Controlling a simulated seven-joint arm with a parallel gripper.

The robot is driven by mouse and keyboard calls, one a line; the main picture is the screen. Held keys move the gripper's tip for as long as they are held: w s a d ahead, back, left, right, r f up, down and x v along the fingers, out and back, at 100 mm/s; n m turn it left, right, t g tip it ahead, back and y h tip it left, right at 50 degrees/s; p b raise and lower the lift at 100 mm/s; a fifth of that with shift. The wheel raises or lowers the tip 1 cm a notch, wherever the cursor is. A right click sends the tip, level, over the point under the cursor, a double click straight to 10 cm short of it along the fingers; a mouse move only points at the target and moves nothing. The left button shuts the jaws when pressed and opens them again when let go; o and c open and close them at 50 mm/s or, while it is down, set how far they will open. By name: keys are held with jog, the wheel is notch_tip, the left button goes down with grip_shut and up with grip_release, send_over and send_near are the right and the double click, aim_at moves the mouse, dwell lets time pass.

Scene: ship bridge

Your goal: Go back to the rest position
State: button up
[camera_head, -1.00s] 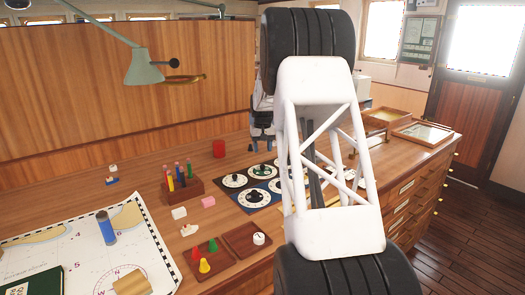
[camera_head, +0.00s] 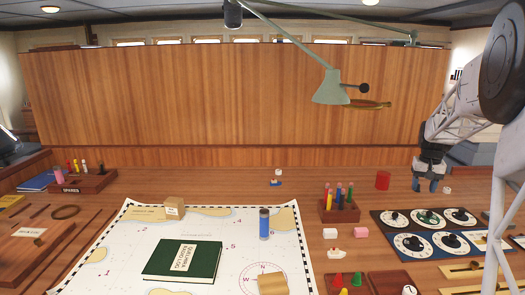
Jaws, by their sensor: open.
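My gripper (camera_head: 427,186) hangs at the right, above the back of the wooden desk (camera_head: 230,184). Its two blue-tipped fingers point down and stand apart, with nothing seen between them. A red cylinder (camera_head: 383,180) stands to its left, and a small white piece (camera_head: 447,190) shows just to its right. The panel of dials (camera_head: 438,232) lies in front of it. My white lattice arm link runs down the right edge and hides part of the desk there.
A chart (camera_head: 125,257) carries a green book (camera_head: 183,261), a blue cylinder (camera_head: 264,223) and wooden blocks. A rack of coloured pegs (camera_head: 341,211) stands right of it. A green lamp (camera_head: 330,90) hangs over the back. The desk behind the chart is mostly clear.

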jog(key=s+a+r+n+t, duration=0.1)
jog(key=s+a+r, duration=0.3)
jog(key=s+a, duration=0.7)
jog(key=s+a+r+n, duration=0.1)
jog(key=s+a+r, duration=0.3)
jog(key=s+a, duration=0.7)
jog(key=s+a+f, duration=0.2)
jog(key=s+a, duration=0.3)
jog(key=s, duration=0.3)
jog(key=s+a+f+n, duration=0.1)
jog(key=s+a+f, duration=0.1)
jog(key=s+a, duration=0.3)
jog(key=s+a+f+n+t, duration=0.1)
jog(key=s+a, duration=0.4)
jog(key=s, duration=0.6)
jog(key=shift+s+a+f, duration=0.3)
jog(key=shift+f, duration=0.15)
jog(key=shift+w, duration=0.1)
